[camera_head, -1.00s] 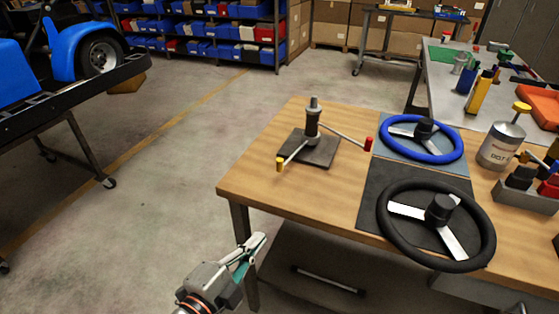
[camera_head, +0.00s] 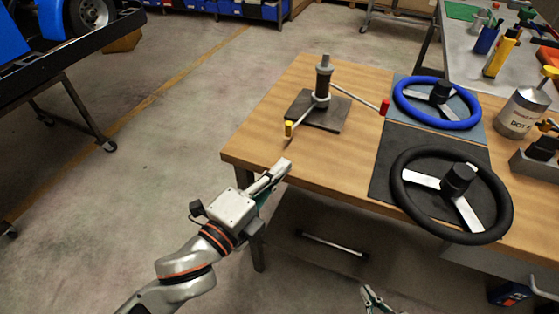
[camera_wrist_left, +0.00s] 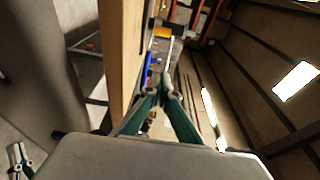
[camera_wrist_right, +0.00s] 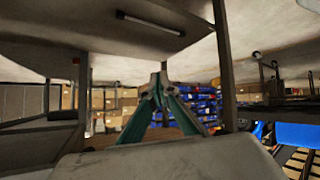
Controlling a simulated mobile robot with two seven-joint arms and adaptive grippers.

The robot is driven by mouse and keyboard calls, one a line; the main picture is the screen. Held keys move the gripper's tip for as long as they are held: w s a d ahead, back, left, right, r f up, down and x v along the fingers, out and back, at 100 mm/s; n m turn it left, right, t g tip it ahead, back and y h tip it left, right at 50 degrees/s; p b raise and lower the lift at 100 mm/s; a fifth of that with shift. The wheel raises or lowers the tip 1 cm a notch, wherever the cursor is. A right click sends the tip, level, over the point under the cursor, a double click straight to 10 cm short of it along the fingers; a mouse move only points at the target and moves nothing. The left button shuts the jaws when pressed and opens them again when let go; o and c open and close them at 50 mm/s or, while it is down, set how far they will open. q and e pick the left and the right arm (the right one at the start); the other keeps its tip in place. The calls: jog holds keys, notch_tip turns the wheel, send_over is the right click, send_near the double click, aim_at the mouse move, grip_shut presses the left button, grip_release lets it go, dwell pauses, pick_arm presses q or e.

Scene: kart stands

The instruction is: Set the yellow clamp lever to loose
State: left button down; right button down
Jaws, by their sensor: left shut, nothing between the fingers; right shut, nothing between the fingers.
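The clamp stand is a dark square base plate (camera_head: 330,115) with an upright grey post (camera_head: 323,80) on the wooden table. A lever with a yellow tip (camera_head: 289,129) points toward the table's front left. A longer lever with a red tip (camera_head: 384,107) points right. My left gripper (camera_head: 284,166) is shut and empty, just in front of and below the yellow tip, apart from it. In the left wrist view its fingertips (camera_wrist_left: 162,82) meet, and a yellow tip (camera_wrist_left: 162,32) shows beyond them. My right gripper (camera_head: 368,292) is low, in front of the table; its closed fingertips show in the right wrist view (camera_wrist_right: 157,80).
A blue steering wheel (camera_head: 437,103) and a black steering wheel (camera_head: 451,193) lie on mats to the right. A labelled can (camera_head: 522,113) stands at the far right. The table's front edge (camera_head: 300,187) runs beside my left gripper. Open floor lies left.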

pick_arm(q)
jog(key=x, duration=0.8)
jog(key=shift+w+d, duration=0.1)
jog(key=shift+w, duration=0.1)
jog(key=shift+w+a+b, duration=0.3)
jog(key=shift+w+a, duration=0.5)
jog(key=shift+a, duration=0.2)
jog(key=shift+w+a, duration=0.4)
jog(key=shift+a, duration=0.05)
pick_arm(e)
jog(key=shift+w+d, duration=0.1)
jog(key=shift+w, duration=0.3)
pick_arm(q)
jog(key=shift+a, duration=0.1)
pick_arm(e)
jog(key=shift+s+f, duration=0.15)
jog(key=shift+s, duration=0.05)
pick_arm(q)
jog(key=shift+w+a, duration=0.1)
